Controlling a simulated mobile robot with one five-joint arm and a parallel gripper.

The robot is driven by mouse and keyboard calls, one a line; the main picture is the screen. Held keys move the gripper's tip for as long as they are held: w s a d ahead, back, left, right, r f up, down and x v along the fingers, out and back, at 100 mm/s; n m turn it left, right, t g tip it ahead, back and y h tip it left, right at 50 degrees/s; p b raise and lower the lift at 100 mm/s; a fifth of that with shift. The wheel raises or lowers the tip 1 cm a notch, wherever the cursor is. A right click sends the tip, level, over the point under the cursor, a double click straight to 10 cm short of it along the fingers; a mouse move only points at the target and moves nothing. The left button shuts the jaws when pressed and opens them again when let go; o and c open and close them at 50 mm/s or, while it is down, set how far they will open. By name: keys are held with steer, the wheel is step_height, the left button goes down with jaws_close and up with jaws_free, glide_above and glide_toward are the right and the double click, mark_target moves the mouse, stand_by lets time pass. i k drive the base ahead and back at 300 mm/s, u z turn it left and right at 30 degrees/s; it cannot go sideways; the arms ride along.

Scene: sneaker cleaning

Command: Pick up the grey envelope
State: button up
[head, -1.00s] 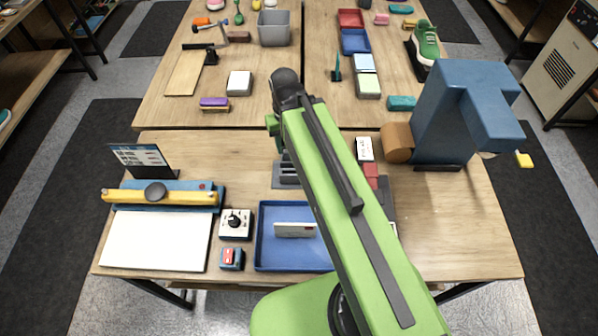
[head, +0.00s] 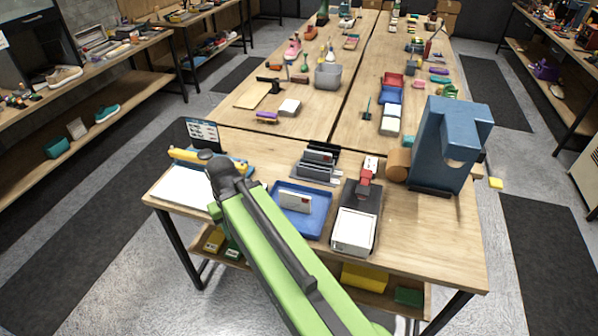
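A pale grey-white envelope (head: 296,201) with a small red mark stands tilted in a blue tray (head: 316,224) near the front of the near table. A dark letter rack (head: 312,174) behind the tray holds flat pieces, one with a pale front and red mark (head: 319,156); I cannot tell whether it is a grey envelope. My green arm crosses the lower middle of the view, its dark elbow left of the blue tray. My gripper is hidden, so its opening and anything in it do not show.
A black device with a white tray (head: 354,230) stands right of the blue tray. A large blue press (head: 447,145) stands at the right. A white pad (head: 183,187) and yellow-blue tool (head: 226,161) lie left. Bare wood (head: 425,238) shows at front right.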

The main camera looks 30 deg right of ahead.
mark_target(311, 154)
steer(key=u, duration=0.2)
steer(key=i, duration=1.3)
steer(key=z, duration=0.1)
